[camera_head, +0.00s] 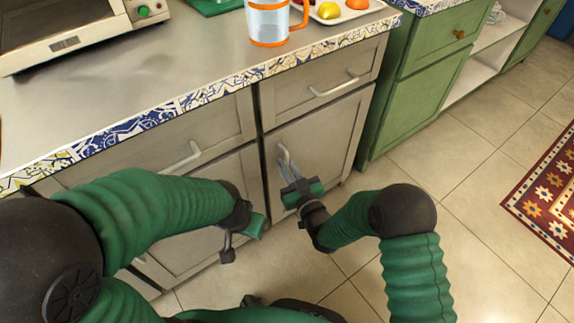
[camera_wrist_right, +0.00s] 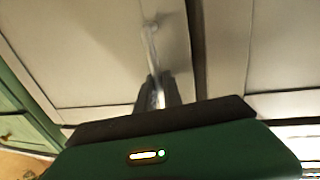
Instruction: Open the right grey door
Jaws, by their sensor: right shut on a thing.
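The right grey door (camera_head: 330,135) is a panelled lower cabinet door below a grey drawer, and it looks closed. Its vertical metal handle (camera_head: 284,155) is at the door's upper left. My right gripper (camera_head: 287,168) is shut on this handle. In the right wrist view the handle (camera_wrist_right: 152,45) runs down between the fingers (camera_wrist_right: 157,92). My left gripper (camera_head: 243,232) hangs in front of the left grey door (camera_head: 205,250), apart from it. Its fingers are too unclear to tell whether they are open.
Above are grey drawers with handles (camera_head: 334,84) and a tile-edged countertop (camera_head: 130,75) holding an orange-trimmed jug (camera_head: 268,22), a fruit tray (camera_head: 355,12) and a toaster oven (camera_head: 75,30). Green cabinets (camera_head: 420,95) stand right. The tiled floor (camera_head: 460,165) is clear, with a rug (camera_head: 550,190).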

